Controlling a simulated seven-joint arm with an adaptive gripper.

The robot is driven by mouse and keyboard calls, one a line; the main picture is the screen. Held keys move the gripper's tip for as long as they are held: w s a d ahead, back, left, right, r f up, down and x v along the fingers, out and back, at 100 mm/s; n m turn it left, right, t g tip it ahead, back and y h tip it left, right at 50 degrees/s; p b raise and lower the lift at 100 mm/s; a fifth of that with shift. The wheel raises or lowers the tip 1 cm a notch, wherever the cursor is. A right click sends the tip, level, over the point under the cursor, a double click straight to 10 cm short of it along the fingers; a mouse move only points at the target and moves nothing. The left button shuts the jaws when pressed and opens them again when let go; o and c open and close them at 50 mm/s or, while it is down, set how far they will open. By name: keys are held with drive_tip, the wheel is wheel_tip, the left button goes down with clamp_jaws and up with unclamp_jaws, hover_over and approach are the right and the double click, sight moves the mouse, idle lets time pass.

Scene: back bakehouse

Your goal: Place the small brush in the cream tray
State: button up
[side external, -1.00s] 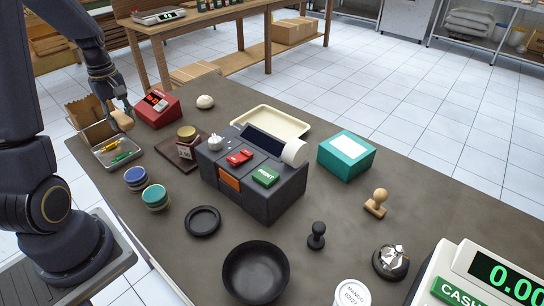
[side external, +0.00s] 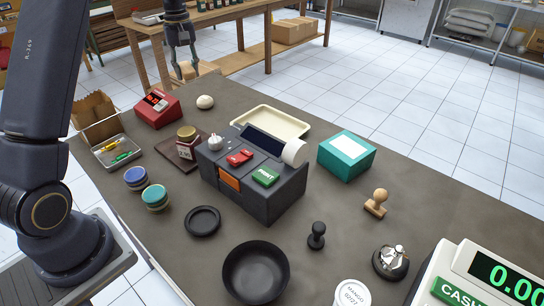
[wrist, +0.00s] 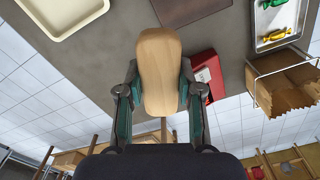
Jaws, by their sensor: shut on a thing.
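In the wrist view my gripper (wrist: 160,92) is shut on the small brush (wrist: 159,60), gripping it between its two fingers. Its pale wooden body points away from the palm; no bristles can be made out. In the side view my gripper (side external: 182,70) is high beyond the far left part of the counter, and the brush is hard to tell from the cardboard behind it. The cream tray (side external: 283,123) lies on the counter behind the dark register, to the right of my gripper, and looks empty. Its corner shows at the top left of the wrist view (wrist: 62,14).
The dark register (side external: 255,185) stands in front of the tray. A red device (side external: 157,108), a white round lump (side external: 205,102) and a teal box (side external: 346,155) are nearby. A metal tray of coloured items (side external: 118,151) and a cardboard holder (side external: 95,117) stand at left.

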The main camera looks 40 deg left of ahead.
drive_tip(key=w+d+f+m, duration=0.2)
drive_tip(key=w+d, duration=0.5)
drive_tip(key=w, duration=0.1)
drive_tip(key=m, duration=0.2)
hover_over(263, 126)
drive_tip(key=s+d, duration=0.3)
wheel_tip(263, 126, down, 6)
drive_tip(key=f, duration=0.1)
wheel_tip(263, 126, down, 3)
drive_tip(key=shift+f, duration=2.95)
drive_tip(key=shift+f, duration=0.1)
drive_tip(key=o, duration=1.2)
drive_tip(key=shift+c, duration=0.2)
